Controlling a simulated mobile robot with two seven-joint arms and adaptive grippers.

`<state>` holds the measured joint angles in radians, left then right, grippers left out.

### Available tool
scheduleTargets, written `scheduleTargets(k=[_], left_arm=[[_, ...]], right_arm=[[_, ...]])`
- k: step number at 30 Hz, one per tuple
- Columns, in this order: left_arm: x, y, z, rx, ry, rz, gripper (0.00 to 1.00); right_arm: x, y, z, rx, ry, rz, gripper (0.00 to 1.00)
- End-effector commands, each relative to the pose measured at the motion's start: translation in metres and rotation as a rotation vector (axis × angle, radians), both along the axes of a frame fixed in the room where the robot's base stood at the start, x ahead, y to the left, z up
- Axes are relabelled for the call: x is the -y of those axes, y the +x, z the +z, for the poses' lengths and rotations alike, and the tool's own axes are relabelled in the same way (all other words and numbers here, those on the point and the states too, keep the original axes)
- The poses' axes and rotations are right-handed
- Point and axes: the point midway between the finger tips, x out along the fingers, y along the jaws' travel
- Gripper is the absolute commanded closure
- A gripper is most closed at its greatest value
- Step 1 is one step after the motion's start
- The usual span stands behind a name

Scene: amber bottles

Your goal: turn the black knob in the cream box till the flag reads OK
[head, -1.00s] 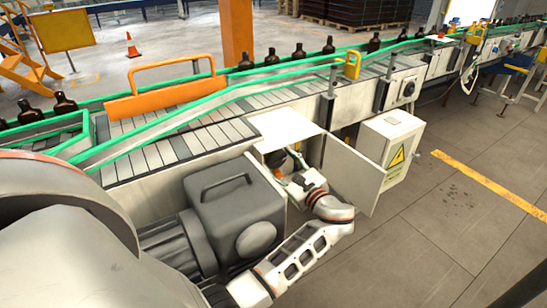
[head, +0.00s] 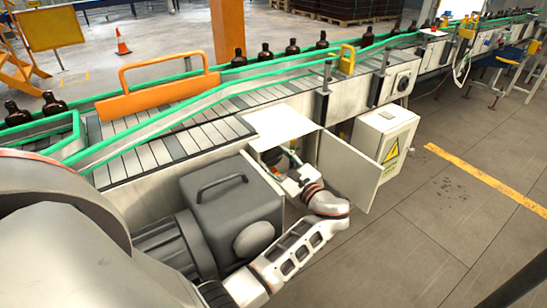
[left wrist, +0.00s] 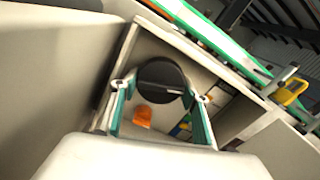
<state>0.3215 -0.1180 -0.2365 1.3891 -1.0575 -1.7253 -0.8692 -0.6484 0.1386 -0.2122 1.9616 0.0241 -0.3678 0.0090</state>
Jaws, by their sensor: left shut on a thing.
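The cream box (head: 278,126) is under the conveyor, its door (head: 347,172) swung open to the right. My left arm reaches into it from the front. In the left wrist view the round black knob (left wrist: 162,72) with a pale line across its face sits between the green-sided fingers of my left gripper (left wrist: 163,92). The gripper is shut on the knob. In the head view the left gripper (head: 276,161) is partly inside the box and the knob is mostly hidden. An orange piece (left wrist: 142,117) shows below the knob. I can read no flag. My right gripper is out of view.
A grey motor housing (head: 236,205) stands close left of the box opening. A white cabinet with a yellow warning sign (head: 385,138) is right of the door. Brown bottles (head: 292,47) stand along the green-railed conveyor above. The floor at the right is open.

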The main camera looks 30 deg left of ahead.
Motion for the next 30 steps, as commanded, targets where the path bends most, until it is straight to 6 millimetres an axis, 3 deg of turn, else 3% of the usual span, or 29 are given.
scheduleTargets(k=[13, 21, 30], left_arm=[[-0.001, -0.001, 0.003, -0.268, 0.109, 0.001, 0.76], [-0.002, -0.002, 0.001, -0.503, 0.208, 0.001, 0.76], [-0.003, -0.003, 0.000, -0.761, 0.315, 0.002, 0.76]], right_arm=[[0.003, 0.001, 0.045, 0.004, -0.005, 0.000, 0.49], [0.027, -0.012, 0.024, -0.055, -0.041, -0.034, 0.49], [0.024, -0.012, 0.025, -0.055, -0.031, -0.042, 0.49]])
